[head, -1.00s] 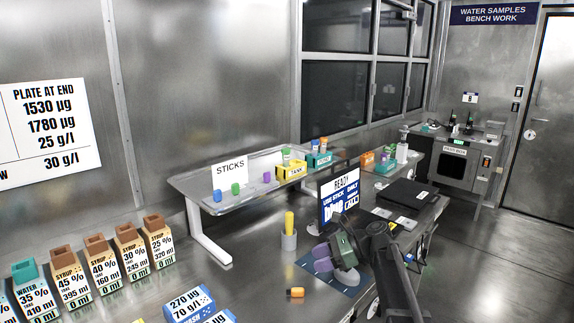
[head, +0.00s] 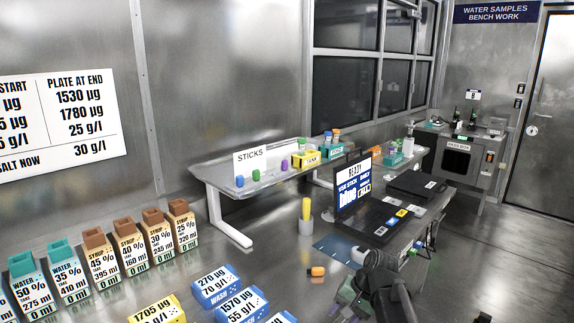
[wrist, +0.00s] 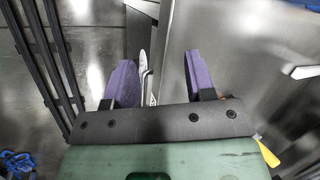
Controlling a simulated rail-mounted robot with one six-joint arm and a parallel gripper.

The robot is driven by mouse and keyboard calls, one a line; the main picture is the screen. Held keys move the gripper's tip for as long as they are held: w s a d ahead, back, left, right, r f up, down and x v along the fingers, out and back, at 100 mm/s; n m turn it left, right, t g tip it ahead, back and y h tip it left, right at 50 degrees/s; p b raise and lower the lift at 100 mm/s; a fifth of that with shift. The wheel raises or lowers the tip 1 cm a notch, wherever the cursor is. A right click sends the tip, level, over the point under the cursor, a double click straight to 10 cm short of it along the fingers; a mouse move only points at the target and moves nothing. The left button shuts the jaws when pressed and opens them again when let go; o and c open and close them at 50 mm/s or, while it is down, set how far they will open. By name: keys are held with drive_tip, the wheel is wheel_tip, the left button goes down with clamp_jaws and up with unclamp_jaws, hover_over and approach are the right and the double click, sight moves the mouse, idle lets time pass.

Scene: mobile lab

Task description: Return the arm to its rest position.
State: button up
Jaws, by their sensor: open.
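My gripper (wrist: 160,75) is open in the wrist view. Its two purple fingers stand apart, with nothing held between them. They point over a grey metal surface and a gap beside it. In the head view my arm is at the lower right, by the front edge of the bench (head: 255,262), and the gripper is low in the picture, partly hidden by the arm.
A laptop (head: 354,190) with a blue-and-white screen stands just behind the arm. Bottles and boxes line the left.

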drive_tip(key=s+d+f+n+h+b, duration=0.3)
drive_tip(key=s+f+n+h+b, duration=0.3)
drive_tip(key=s+f, duration=0.5)
wheel_tip(320, 180, up, 17)
drive_tip(key=m+y+p, duration=0.1)
drive_tip(key=p, duration=1.4)
drive_tip(key=shift+s+a, duration=0.15)
drive_tip(key=shift+a, duration=0.2)
drive_tip(key=shift+r, duration=0.1)
drive_tip(key=shift+c, duration=0.4)
